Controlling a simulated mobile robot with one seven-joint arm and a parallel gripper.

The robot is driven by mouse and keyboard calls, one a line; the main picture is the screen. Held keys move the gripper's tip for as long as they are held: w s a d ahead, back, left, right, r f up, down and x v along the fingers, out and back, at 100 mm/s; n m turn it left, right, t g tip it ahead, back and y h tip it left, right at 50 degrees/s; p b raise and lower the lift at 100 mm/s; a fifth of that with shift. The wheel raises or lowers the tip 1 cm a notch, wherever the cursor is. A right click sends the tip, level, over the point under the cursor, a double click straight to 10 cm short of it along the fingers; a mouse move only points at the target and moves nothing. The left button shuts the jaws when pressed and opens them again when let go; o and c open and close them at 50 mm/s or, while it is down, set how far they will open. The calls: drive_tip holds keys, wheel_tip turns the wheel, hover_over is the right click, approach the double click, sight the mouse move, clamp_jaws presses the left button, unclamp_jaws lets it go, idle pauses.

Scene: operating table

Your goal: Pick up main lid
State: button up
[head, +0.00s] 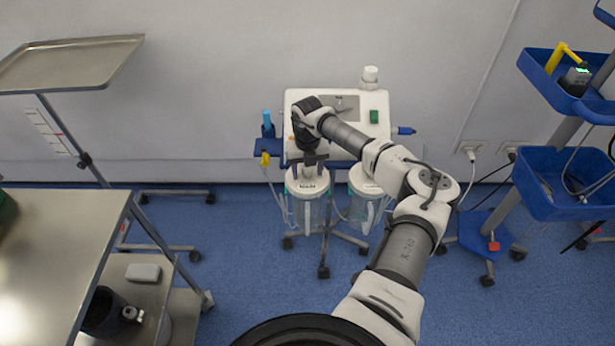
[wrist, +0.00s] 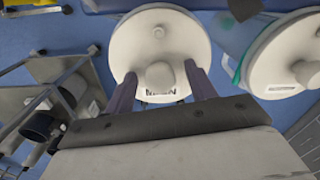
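The main lid (wrist: 150,40) is a white round lid with a central knob (wrist: 160,75) and a small dark label, hard to read. In the head view the lid (head: 307,185) sits on the left clear canister (head: 308,213) below the white suction unit. My gripper (wrist: 160,70) is open, with its two dark fingers on either side of the knob and gaps visible between. In the head view my gripper (head: 308,160) is directly above the lid, pointing down; my wrist hides part of the area. Whether the fingertips touch the lid's top cannot be told.
A second lidded canister (head: 365,185) stands close on the right; its lid (wrist: 285,60) also shows in the wrist view. The white suction unit (head: 350,105) is just behind. A steel table (head: 60,230) is at left, a blue-bin cart (head: 560,180) at right.

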sight(307, 169)
drive_tip(key=c, duration=1)
drive_tip(key=shift+r, duration=0.15)
drive_tip(key=shift+c, duration=0.2)
wheel_tip(307, 169, up, 20)
drive_tip(key=b, duration=0.4)
